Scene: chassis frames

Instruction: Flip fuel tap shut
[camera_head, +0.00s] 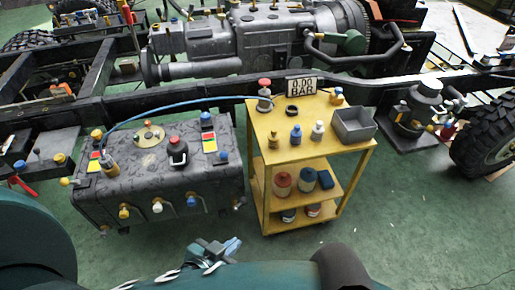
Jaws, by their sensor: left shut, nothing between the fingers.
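A dark grey tank (130,185) stands on the floor left of the yellow cart. Small taps sit along its front face: one with a yellow handle (124,211), one with a white handle (157,206) and one with a blue handle (192,200). Another yellow-handled fitting (66,181) sticks out at its left end. I cannot tell which is the fuel tap, or its lever position. My left gripper (225,247) is shut and empty, low in the picture in front of the tank's right part, apart from the taps. My right gripper is not in view.
A yellow cart (262,178) with bottles, a grey bin (355,125) and a "0.00 BAR" sign (301,86) stands right of the tank. A blue hose (180,104) arches over the tank. A chassis rail (210,108) runs behind. The green floor at right is mostly clear.

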